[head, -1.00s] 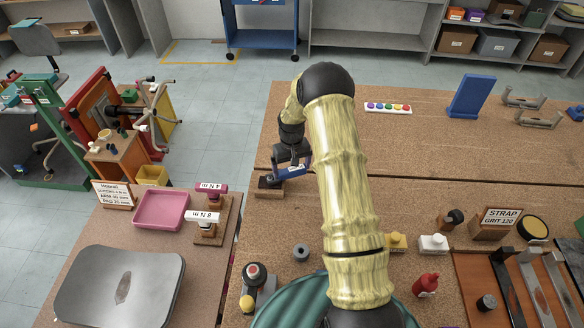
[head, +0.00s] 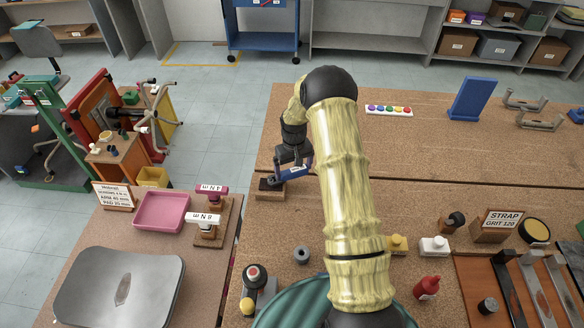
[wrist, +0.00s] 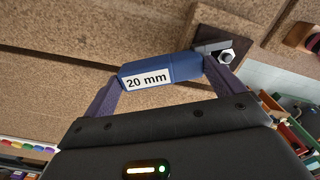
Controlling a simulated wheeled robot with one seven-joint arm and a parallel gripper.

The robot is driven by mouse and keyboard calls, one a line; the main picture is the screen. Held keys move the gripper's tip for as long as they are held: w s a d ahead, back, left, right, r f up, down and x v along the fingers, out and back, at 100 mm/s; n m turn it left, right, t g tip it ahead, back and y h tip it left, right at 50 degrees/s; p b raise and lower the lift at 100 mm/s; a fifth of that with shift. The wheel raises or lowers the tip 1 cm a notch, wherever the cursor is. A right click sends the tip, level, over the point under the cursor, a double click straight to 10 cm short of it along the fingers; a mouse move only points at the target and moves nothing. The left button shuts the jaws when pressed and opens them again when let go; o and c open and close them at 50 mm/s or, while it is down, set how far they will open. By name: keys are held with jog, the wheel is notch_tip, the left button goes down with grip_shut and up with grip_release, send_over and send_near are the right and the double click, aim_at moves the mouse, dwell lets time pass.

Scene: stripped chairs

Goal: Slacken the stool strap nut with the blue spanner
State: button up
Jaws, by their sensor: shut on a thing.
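My gripper (head: 291,166) is shut on the blue spanner (head: 292,173), over the left edge of the wooden bench. In the wrist view the blue spanner (wrist: 160,73) carries a white "20 mm" label and lies across between my gripper's two fingers (wrist: 165,90). Its grey open jaw reaches to a silver hex nut (wrist: 226,57), seen against a dark plate on a wooden block (head: 270,194). The jaw is right beside or touching the nut; I cannot tell whether it is fully seated around it. In the head view the nut is too small to make out.
A row of coloured buttons (head: 388,110) lies behind my arm.

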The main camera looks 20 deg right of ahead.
aim_at(305, 167)
jog(key=shift+w+d, duration=0.15)
jog(key=shift+d, duration=2.05)
jog(key=shift+r+p, duration=1.35)
jog(key=shift+r, duration=1.15)
jog(key=shift+r, duration=0.1)
